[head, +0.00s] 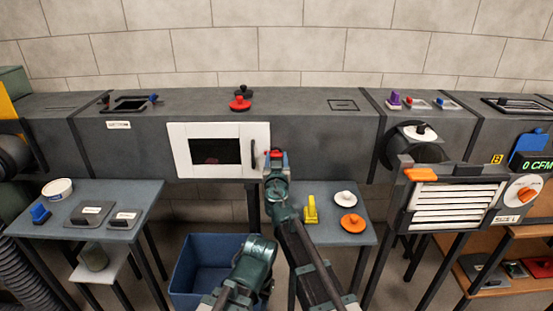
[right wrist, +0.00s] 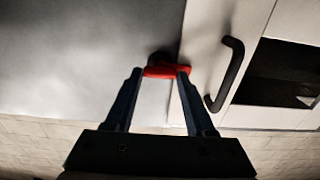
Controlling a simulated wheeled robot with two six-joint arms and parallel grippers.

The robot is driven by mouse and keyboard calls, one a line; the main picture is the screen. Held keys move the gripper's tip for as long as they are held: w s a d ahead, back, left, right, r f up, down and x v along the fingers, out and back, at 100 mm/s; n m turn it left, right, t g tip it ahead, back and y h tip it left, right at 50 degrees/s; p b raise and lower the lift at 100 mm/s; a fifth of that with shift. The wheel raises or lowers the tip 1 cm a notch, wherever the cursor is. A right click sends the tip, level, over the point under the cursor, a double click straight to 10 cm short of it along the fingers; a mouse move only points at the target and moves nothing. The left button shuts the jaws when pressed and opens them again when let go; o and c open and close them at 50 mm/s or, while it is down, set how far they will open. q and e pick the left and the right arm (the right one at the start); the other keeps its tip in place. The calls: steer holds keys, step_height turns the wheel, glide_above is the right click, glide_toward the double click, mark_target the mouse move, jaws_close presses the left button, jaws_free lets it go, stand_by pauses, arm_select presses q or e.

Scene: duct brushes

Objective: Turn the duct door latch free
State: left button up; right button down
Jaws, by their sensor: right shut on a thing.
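The duct door (head: 188,155) is a white panel with a dark window on the front of the grey duct, and it looks closed. It has a black handle (head: 253,155) near its right edge. The red latch (head: 276,153) is just right of that edge and partly hidden by my right gripper (head: 275,160). In the right wrist view the red latch (right wrist: 167,71) is a short bar crosswise between the fingertips, its end at the door edge. My right gripper (right wrist: 167,74) is shut on it. My left gripper is out of view.
A blue bin (head: 190,270) stands on the floor below the door. A table (head: 325,232) at right holds a yellow brush (head: 310,210) and two round knobs. A left table (head: 140,190) holds several items. Red and dark knobs (head: 240,103) sit on the duct.

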steer(key=shift+n, duration=0.4)
steer(key=n, duration=0.8)
steer(key=shift+a+f, duration=0.1)
steer(key=shift+a, duration=0.05)
steer(key=n, duration=0.4)
steer(key=shift+n, duration=0.4)
steer(key=shift+f+n, duration=0.1)
steer(key=shift+n, duration=2.2)
steer(key=shift+c, duration=1.2)
jaws_free()
